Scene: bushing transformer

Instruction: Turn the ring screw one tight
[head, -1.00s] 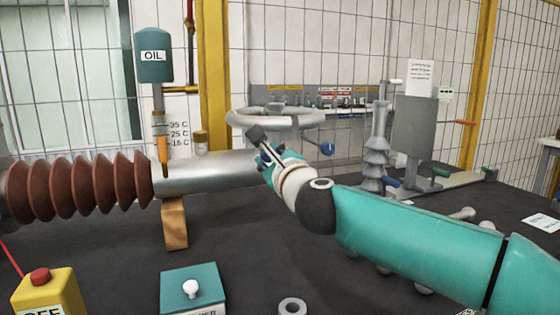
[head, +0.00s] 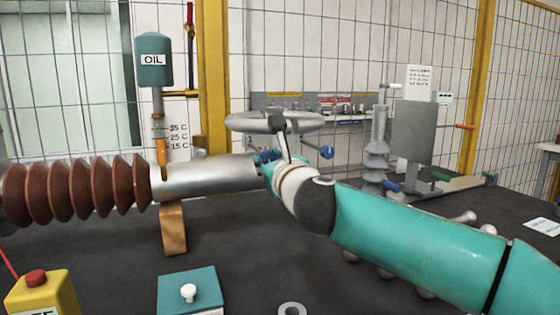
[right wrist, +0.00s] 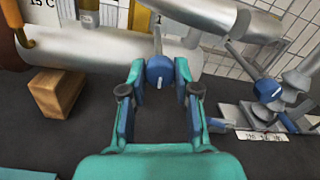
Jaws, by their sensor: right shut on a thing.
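Ring screw one is a blue round knob (right wrist: 160,72) with a grey bar across its face, by the silver cylinder's end and near a label "1" in the right wrist view. My right gripper (right wrist: 156,88) has its two fingers on either side of this knob and is shut on it. In the head view my right gripper (head: 266,157) is at the right end of the silver cylinder (head: 205,177), and my own wrist mostly hides the knob. My left gripper is not in view.
A ribbed brown bushing (head: 75,190) and a wooden block (head: 173,228) are at the left. A teal box (head: 190,292), a yellow box with a red button (head: 40,295) and a grey ring (head: 292,309) are at the front. A grey insulator (head: 376,150) stands at the right.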

